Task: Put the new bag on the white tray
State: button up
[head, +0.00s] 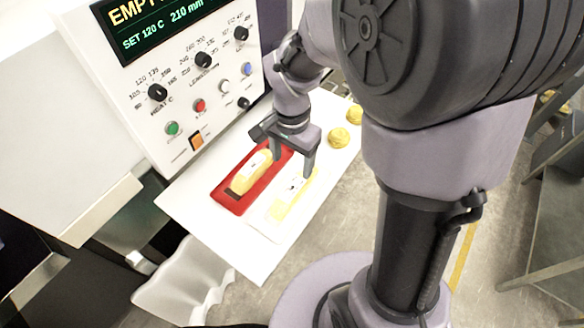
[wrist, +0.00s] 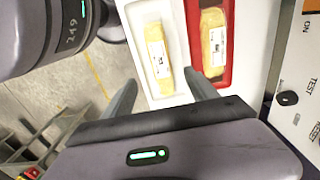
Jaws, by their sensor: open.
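One yellow bag with a white label (head: 290,196) lies in the white tray (head: 262,224); in the wrist view this bag (wrist: 160,62) lies lengthwise inside the white tray (wrist: 137,22). A second, similar yellow bag (head: 250,174) lies in the red tray (head: 236,208) beside it, and that bag (wrist: 213,42) also shows in the wrist view. I cannot tell from looks which bag is the new one. My gripper (head: 292,166) is open and empty above the trays. In the wrist view its fingers (wrist: 163,98) stand apart on either side of the white tray's near end.
Two round yellow items (head: 338,137) (head: 355,113) stand at the table's far right. The white table (head: 195,205) runs along a control panel (head: 185,90) with knobs, buttons and a green display. White crumpled material (head: 185,285) hangs below its left edge.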

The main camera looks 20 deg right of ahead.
jog(key=s+a+r+n+t+y, duration=0.1)
jog(key=s+a+r+n+t, duration=0.1)
jog(key=s+r, duration=0.4)
jog(key=s+a+r+n+t+y, duration=0.1)
jog(key=s+a+r+n+t, duration=0.1)
jog(key=s+r, duration=0.4)
notch_tip(320, 180, up, 4)
jog(key=shift+s+f+n+t, duration=0.15)
jog(key=shift+s+n+t, duration=0.25)
jog(key=shift+n+t, duration=0.65)
jog(key=shift+f, duration=0.1)
notch_tip(320, 180, down, 13)
jog(key=b, duration=1.3)
jog(key=shift+r, duration=0.2)
